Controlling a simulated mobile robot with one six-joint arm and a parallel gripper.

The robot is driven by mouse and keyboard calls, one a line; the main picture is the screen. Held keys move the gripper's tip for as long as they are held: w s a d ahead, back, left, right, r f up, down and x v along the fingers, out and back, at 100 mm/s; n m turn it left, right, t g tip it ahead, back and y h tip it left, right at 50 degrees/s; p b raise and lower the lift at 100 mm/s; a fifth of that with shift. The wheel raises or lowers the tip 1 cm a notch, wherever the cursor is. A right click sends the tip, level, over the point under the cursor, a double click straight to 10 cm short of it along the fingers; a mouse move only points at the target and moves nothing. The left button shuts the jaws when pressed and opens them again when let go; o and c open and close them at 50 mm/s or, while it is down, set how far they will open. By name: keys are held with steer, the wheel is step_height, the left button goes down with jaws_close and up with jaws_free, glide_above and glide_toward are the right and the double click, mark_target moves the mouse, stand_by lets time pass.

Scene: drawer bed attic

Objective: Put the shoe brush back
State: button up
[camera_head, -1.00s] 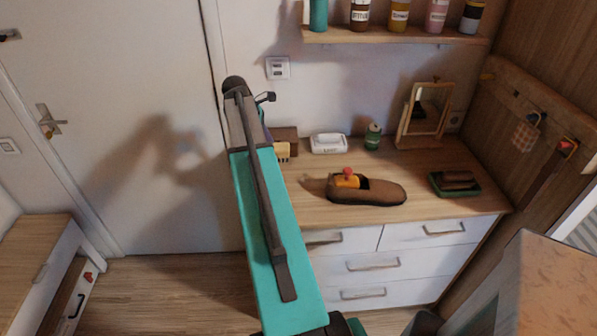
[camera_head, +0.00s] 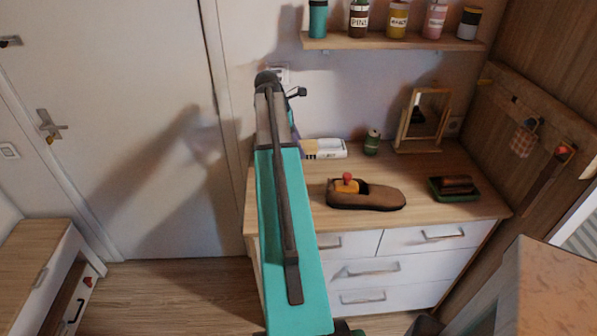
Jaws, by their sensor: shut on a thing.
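My teal and grey arm (camera_head: 283,215) reaches up through the middle of the picture and covers the left part of the dresser top (camera_head: 440,160). My gripper is hidden behind it, so its fingers and anything between them do not show. I cannot make out the shoe brush for certain. A brown piece sits in a green tray (camera_head: 436,197) at the dresser's right; its kind is unclear. A brown shoe (camera_head: 380,196) lies at the front of the dresser, with a yellow piece topped by a red knob (camera_head: 347,177) in its opening.
A white pack (camera_head: 328,147) lies right of my arm, beside a green can (camera_head: 372,143). A wood-framed mirror (camera_head: 424,118) stands at the back. A shelf (camera_head: 400,42) with several jars hangs above. The wooden wall rail (camera_head: 515,95) at right carries hanging things.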

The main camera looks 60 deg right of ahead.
steer(key=shift+f+p, duration=0.75)
steer(key=shift+f, duration=2.05)
steer(key=shift+f, duration=0.1)
steer(key=shift+f+p, duration=0.55)
steer(key=shift+f, duration=1.2)
steer(key=shift+f, duration=0.15)
steer(key=o, duration=0.9)
steer(key=shift+o, duration=0.2)
steer(key=shift+r, duration=0.2)
steer(key=shift+b+v, duration=1.85)
steer(key=shift+v, duration=4.1)
